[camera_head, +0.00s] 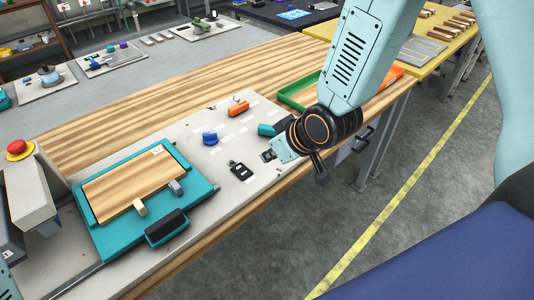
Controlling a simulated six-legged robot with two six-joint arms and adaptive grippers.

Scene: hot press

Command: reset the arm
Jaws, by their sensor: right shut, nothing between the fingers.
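My right arm (357,57) comes in from the upper right, pale teal with a black wrist joint (311,130). My right gripper (269,155) is shut and empty, low over the right end of the grey panel (225,182) near the bench's front edge. The wrist hides part of the panel and bench edge. My left gripper is not in view.
A teal press plate (205,190) with a wooden board (133,185) lies left. A red button (16,147) tops a grey unit. Blue (210,138) and orange (238,109) parts sit on the panel. A green tray (299,93) stands behind my wrist.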

